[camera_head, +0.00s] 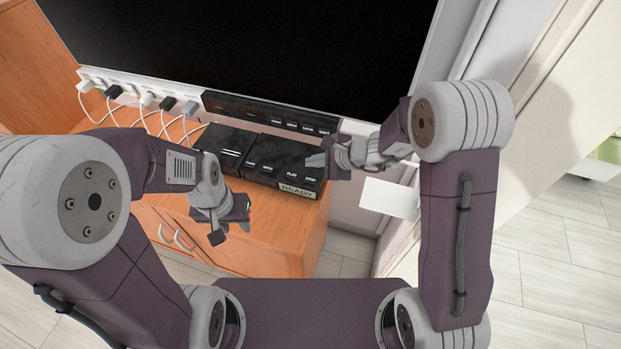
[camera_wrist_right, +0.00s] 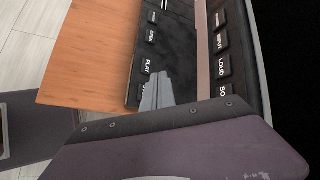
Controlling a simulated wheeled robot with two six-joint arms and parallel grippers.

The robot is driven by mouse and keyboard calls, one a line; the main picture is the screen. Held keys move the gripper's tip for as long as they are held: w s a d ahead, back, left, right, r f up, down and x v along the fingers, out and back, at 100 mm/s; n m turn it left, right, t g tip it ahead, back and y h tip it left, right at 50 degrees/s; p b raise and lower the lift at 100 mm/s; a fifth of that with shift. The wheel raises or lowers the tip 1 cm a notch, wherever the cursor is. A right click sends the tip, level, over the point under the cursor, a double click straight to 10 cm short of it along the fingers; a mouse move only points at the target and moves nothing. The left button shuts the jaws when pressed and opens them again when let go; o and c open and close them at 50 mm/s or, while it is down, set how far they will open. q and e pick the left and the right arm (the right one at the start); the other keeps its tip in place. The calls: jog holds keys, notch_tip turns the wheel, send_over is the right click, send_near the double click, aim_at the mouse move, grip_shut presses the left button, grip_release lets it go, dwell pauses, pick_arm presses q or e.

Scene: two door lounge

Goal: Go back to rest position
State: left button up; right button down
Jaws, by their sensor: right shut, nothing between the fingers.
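My right gripper (camera_head: 316,160) is shut and empty. It points left, over the right end of a black player box (camera_head: 285,155) on the wooden cabinet. In the right wrist view its grey closed fingertips (camera_wrist_right: 157,92) overlap the box front beside the PLAY button, hiding part of the button below; whether they touch it I cannot tell. My left gripper (camera_head: 231,233) hangs in front of the cabinet, below the boxes. Its two fingertips appear apart with nothing between them.
A large black screen (camera_head: 250,50) stands behind, with a black button bar (camera_head: 270,114) below it. A second black box (camera_head: 226,142) sits left of the player. A power strip (camera_head: 135,91) with several plugs and white cables is at the left. Tiled floor (camera_head: 550,260) is clear at right.

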jog(key=shift+r, duration=0.1)
dwell(0.3)
notch_tip(320, 180, up, 6)
jog(key=s+d+n+p, duration=0.1)
jog(key=s+d+n, duration=0.1)
jog(key=s+n, duration=0.1)
jog(key=s+d+f+n+g+h, duration=0.2)
jog(key=s+d+n+h, duration=0.1)
jog(key=s+d+n, duration=0.3)
jog(key=s+d+f+n+g+h, duration=0.2)
jog(key=s+d+n+h, duration=0.2)
jog(key=s+d+n, duration=0.3)
jog(key=s+d, duration=0.2)
jog(key=s, duration=0.1)
jog(key=shift+s+p, duration=0.15)
jog(key=shift+p, duration=0.25)
dwell(0.5)
